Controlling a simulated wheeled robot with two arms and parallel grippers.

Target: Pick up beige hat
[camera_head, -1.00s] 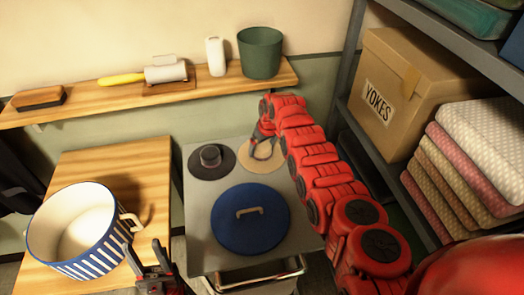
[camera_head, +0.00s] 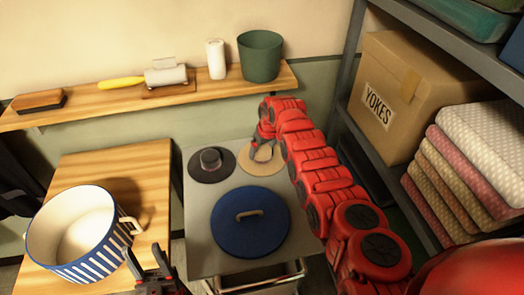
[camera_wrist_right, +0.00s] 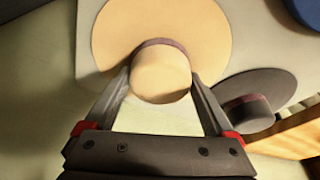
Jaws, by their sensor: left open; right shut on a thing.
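The beige hat (camera_head: 268,165) lies brim-down at the back right of the grey cart top. In the right wrist view its round crown (camera_wrist_right: 160,75) with a dark band sits between my right gripper's fingers (camera_wrist_right: 163,88). In the head view my right gripper (camera_head: 262,153) is at the hat and partly covers its crown. It is shut on the hat's crown. My left gripper (camera_head: 152,262) is open and empty beside the pot at the lower left. I cannot tell whether the brim touches the cart.
A dark grey hat (camera_head: 211,164) lies just left of the beige one. A blue lid (camera_head: 249,222) lies in front on the cart top (camera_head: 205,262). A striped pot (camera_head: 75,235) stands on the wooden table (camera_head: 125,160). A shelf with a box (camera_head: 405,85) is at right.

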